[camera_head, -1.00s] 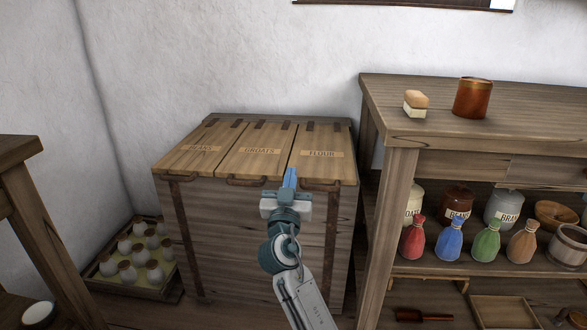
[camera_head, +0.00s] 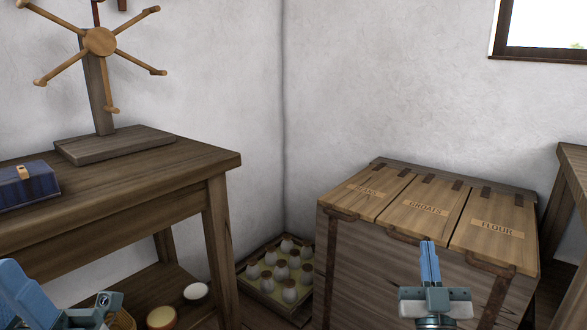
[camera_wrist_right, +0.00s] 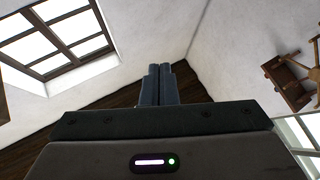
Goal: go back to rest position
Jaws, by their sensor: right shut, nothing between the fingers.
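My right gripper (camera_head: 430,262) points up in front of the wooden chest at the lower right of the head view. Its blue fingers are together with nothing between them. In the right wrist view its fingertips (camera_wrist_right: 158,72) also sit side by side, with window, wall and dark wood beyond. My left gripper (camera_head: 60,305) shows only in part at the lower left corner of the head view, below the table. Its fingers are cut off or turned, so its opening is unclear.
The wooden chest (camera_head: 400,262) has three closed lids, one marked FLOUR. A crate (camera_head: 262,298) of several jars stands in the corner. A table (camera_head: 190,165) at left bears a spoked wooden stand (camera_head: 100,95) and a blue box (camera_head: 28,186). Another table (camera_head: 575,165) is at right.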

